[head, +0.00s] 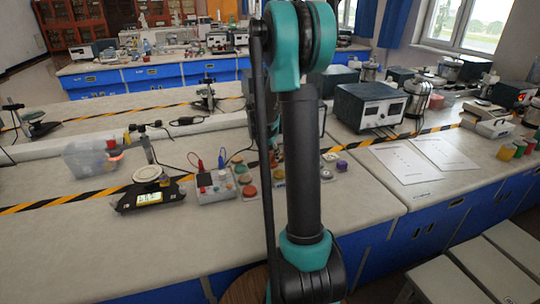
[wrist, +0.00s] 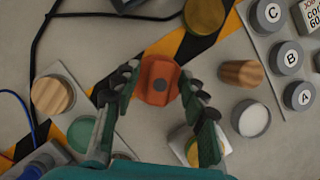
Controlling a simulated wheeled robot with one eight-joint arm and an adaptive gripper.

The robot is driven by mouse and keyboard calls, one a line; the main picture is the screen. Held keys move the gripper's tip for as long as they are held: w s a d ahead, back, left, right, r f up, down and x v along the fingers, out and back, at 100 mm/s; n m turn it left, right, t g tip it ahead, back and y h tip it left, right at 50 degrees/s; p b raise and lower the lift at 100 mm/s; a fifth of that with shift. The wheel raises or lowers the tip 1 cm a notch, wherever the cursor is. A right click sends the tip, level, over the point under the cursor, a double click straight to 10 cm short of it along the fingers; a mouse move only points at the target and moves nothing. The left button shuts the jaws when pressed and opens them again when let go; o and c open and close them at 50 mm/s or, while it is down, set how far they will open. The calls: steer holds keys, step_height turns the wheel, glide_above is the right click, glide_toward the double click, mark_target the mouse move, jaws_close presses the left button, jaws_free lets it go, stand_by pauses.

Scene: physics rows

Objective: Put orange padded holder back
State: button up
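The orange padded holder (wrist: 158,82) is in the middle of the wrist view, a blocky orange piece with a grey dot on top. My gripper (wrist: 160,76) has one dark jointed finger against each side of it, with no clear gap, so it looks shut on the holder. The holder is over the edge of the black and yellow tape; its height above the table is hard to judge. In the head view my arm hides the gripper, and I cannot make out the holder for sure.
In the wrist view, a wooden cylinder (wrist: 241,74) and a white-topped round piece (wrist: 251,118) stand close on the right, by a panel with lettered knobs (wrist: 280,55). A green disc (wrist: 88,133) and wooden disc (wrist: 53,95) lie left. A scale (head: 150,196) stands left.

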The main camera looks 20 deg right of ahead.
steer(key=v, duration=1.2)
steer(key=shift+r, duration=0.15)
